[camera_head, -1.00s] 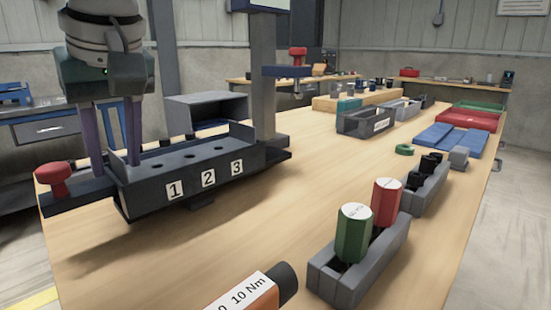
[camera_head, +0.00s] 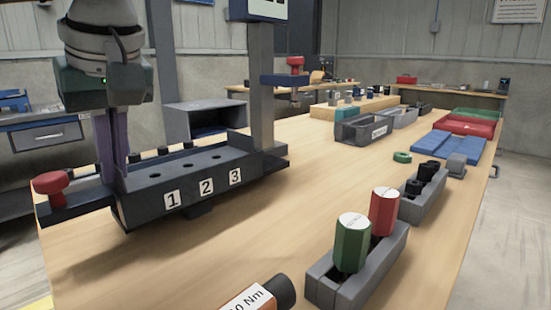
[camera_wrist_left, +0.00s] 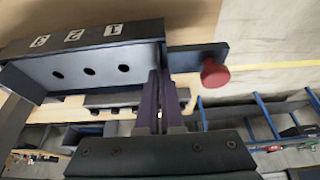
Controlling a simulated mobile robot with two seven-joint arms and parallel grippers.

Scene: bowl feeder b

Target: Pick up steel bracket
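The steel bracket (camera_head: 190,172) is a dark grey channel with several holes along its bed. It sits in the fixture marked 1, 2, 3 on the table, and it also shows in the left wrist view (camera_wrist_left: 90,70). My left gripper (camera_head: 114,170) points down at the bracket's left end. Its purple fingers (camera_wrist_left: 164,105) are close together, with the bracket's end wall seemingly between them. The fingertips are partly hidden behind the bracket's front side. My right gripper is not in view.
Red knobs stand on the fixture's left arm (camera_head: 52,187) and on the post at right (camera_head: 295,64). A grey holder (camera_head: 345,285) carries a green and a red cylinder. An orange tool (camera_head: 265,300) lies in front. The table's middle is clear.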

